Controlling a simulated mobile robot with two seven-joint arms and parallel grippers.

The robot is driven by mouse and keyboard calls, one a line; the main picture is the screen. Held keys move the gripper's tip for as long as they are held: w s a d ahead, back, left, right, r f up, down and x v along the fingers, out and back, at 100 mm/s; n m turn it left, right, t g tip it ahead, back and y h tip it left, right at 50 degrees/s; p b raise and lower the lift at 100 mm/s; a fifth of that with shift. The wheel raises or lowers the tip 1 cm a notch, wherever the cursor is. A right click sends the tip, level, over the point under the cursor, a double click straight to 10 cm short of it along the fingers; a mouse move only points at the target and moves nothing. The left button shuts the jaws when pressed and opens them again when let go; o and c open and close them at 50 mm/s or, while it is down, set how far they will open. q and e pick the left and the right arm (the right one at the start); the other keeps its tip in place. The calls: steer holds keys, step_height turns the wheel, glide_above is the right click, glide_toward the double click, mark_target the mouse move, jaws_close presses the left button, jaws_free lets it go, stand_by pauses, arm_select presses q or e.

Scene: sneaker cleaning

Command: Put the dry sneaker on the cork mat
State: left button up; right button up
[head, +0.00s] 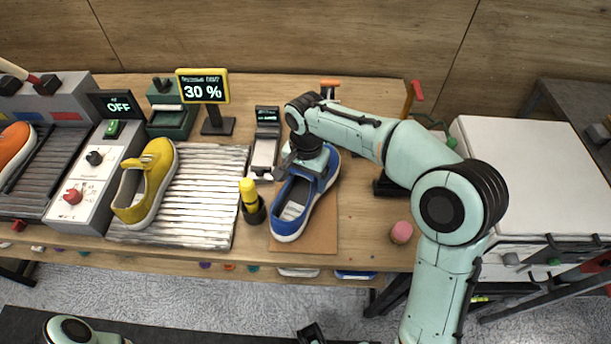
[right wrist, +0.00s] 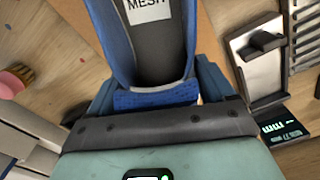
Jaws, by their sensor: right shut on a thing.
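A blue sneaker (head: 288,221) with a white sole is over the brown cork mat (head: 324,234) at the front of the table. It looks level, but I cannot tell whether its sole touches the mat. My right gripper (head: 309,166) is shut on the sneaker's far end, fingers on either side. In the right wrist view the sneaker (right wrist: 155,98) sits between the fingers (right wrist: 155,90), and its insole has a "MESH" label. A yellow sneaker (head: 150,182) stands on a pale ribbed rack (head: 205,190). A dark part at the bottom edge may be my left gripper (head: 312,334); its jaws are unclear.
A yellow-capped stick in a black cup (head: 253,208) stands close left of the blue sneaker. A small scale-like device (head: 265,150) is behind it. A pink round item (head: 401,232) is to the right. A 30 % sign (head: 204,87) and control box (head: 92,180) are left.

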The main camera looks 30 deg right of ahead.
steer(key=shift+f+b, duration=0.35)
steer(key=shift+f, duration=0.2)
steer(key=o, duration=1.3)
step_height(320, 180, up, 14)
steer(key=p, duration=0.2)
steer(key=shift+f+p, duration=0.25)
steer(key=shift+p, duration=0.1)
